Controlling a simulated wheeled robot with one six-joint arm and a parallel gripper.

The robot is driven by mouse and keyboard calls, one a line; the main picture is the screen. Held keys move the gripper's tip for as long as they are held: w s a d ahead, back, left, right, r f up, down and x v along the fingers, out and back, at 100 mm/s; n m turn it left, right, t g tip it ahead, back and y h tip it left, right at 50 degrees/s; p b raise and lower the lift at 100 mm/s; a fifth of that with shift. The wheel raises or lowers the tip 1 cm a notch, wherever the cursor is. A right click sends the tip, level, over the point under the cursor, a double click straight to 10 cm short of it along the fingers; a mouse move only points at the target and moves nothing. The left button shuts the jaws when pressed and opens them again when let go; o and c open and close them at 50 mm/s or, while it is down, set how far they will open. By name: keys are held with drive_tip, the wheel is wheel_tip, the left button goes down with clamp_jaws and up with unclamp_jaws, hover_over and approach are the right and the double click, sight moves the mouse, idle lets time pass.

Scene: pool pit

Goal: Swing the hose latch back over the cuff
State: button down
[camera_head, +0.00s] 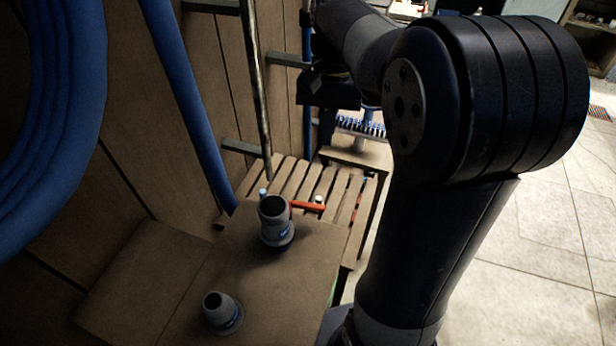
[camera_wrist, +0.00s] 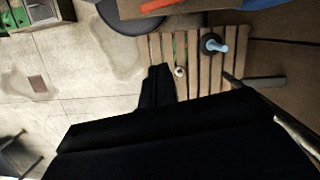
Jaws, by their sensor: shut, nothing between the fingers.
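Two grey cuff-like fittings stand on a brown board in the head view, a larger one (camera_head: 276,222) at the back and a smaller one (camera_head: 222,313) in front. A red-orange bar (camera_head: 307,206), possibly the latch, sticks out to the right behind the larger fitting. Its far end is by a small pale knob (camera_head: 319,200). In the head view, my wrist end is high behind the bench, apart from the fittings.
The slatted bench (camera_head: 292,180) lies behind the board. A blue pipe (camera_head: 190,100) and a metal rail (camera_head: 254,90) run along the wooden wall. A coiled blue hose (camera_head: 70,130) hangs at left. A brush (camera_head: 360,126) stands beyond the bench. Tiled floor (camera_head: 540,220) is open at right.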

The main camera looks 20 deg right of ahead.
sight(321, 205)
drive_tip(key=s+a+f+p, duration=0.1)
drive_tip(key=s+a+f, duration=0.1)
drive_tip(key=s+f, duration=0.4)
wheel_tip(321, 205, down, 3)
drive_tip(key=shift+a+f+p, duration=0.1)
drive_tip(key=shift+a+p, duration=0.2)
drive_tip(key=shift+a, duration=0.05)
drive_tip(key=shift+s+a+m+p, duration=0.15)
drive_tip(key=shift+s+m, duration=0.15)
drive_tip(key=shift+s, duration=0.15)
drive_tip(key=shift+s+a+m+p, duration=0.15)
drive_tip(key=shift+s+m, duration=0.15)
drive_tip(key=shift+s, duration=0.15)
drive_tip(key=shift+w, duration=0.1)
